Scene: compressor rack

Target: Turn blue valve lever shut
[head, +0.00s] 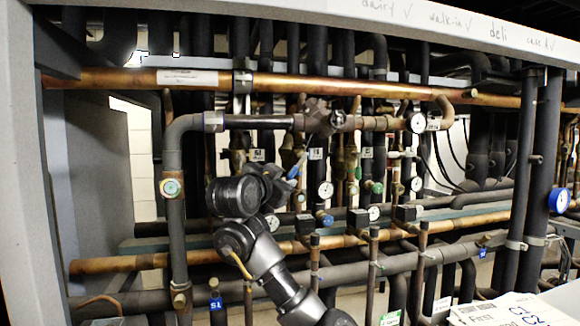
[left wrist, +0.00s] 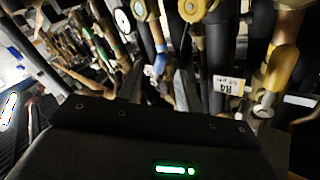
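A small light-blue lever (head: 293,172) shows among the pipes near the middle of the head view, just right of my left gripper. A blue part (left wrist: 160,66), perhaps the same lever, shows in the left wrist view beyond the fingers. My left gripper (head: 284,180) reaches up from below in front of the rack, its fingers small and dark against the pipes. In the left wrist view my left gripper (left wrist: 158,88) shows two grey fingers apart, so it looks open; I cannot tell whether either touches the blue part. My right gripper is not in view.
A copper pipe (head: 330,87) crosses above and a dark insulated pipe (head: 255,121) runs below it. Round gauges (head: 326,190) and several vertical pipes crowd the area. In the left wrist view a yellow valve (left wrist: 280,68) and a white tag (left wrist: 228,85) stand at the right.

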